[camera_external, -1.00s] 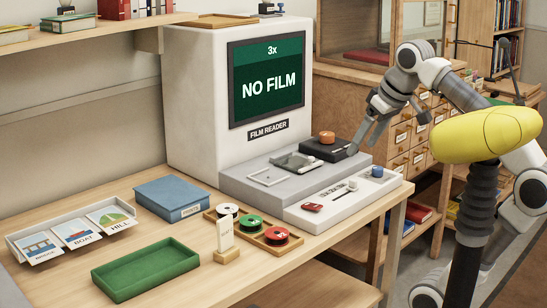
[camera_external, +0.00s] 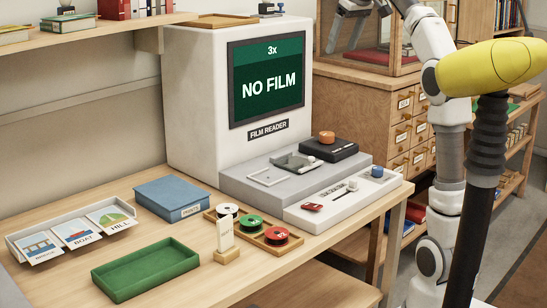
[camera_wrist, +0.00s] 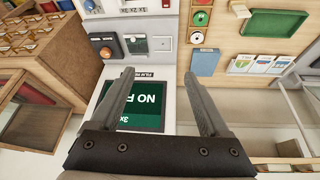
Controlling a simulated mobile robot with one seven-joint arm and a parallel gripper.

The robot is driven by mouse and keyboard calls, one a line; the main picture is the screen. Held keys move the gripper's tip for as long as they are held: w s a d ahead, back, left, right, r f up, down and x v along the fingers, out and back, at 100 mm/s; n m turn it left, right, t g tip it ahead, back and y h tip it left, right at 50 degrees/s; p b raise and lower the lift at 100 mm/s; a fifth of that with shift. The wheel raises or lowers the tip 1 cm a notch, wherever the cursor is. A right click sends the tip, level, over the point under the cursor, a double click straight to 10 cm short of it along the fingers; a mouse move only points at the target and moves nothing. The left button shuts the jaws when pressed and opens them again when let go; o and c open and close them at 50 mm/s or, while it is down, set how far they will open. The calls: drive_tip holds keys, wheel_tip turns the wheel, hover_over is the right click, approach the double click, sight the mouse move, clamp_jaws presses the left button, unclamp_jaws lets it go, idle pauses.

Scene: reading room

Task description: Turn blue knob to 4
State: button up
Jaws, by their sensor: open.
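The blue knob (camera_external: 377,171) sits at the right end of the white control panel (camera_external: 330,205) in front of the film reader (camera_external: 185,110). In the wrist view it shows small at the top (camera_wrist: 90,5). The reader's screen (camera_external: 267,82) reads "3x" and "NO FILM". The knob's setting is too small to read. My gripper (camera_wrist: 157,82) is open and empty in the wrist view, high above the reader and far from the knob. In the external view only part of it shows at the top edge (camera_external: 352,8).
An orange knob (camera_external: 327,137) on a black box stands behind the panel. Several film reels in a wooden tray (camera_external: 262,238), a green tray (camera_external: 146,267), a blue box (camera_external: 172,198) and picture cards (camera_external: 75,232) are on the table. A drawer cabinet (camera_external: 400,110) stands behind.

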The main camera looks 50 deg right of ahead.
drive_tip(key=w+d+m+p, duration=0.1)
drive_tip(key=w+d+p, duration=0.15)
drive_tip(key=d, duration=0.55)
drive_tip(key=w+d+p, duration=0.2)
drive_tip(key=d+p, duration=0.2)
drive_tip(key=d, duration=0.3)
drive_tip(key=s+d+f+m+p, duration=0.1)
drive_tip(key=d+f+p, duration=0.15)
drive_tip(key=d, duration=0.65)
drive_tip(key=s+d+f+m+p, duration=0.1)
drive_tip(key=d+p, duration=0.3)
drive_tip(key=d, duration=0.5)
approach(382, 168)
drive_tip(key=shift+g+h, duration=0.3)
drive_tip(key=x, duration=0.4)
drive_tip(key=b+x, duration=0.1)
drive_tip(key=x, duration=0.4)
drive_tip(key=shift+w+a+b, duration=0.1)
drive_tip(key=shift+a+b, duration=0.15)
drive_tip(key=shift+b, duration=0.05)
clamp_jaws()
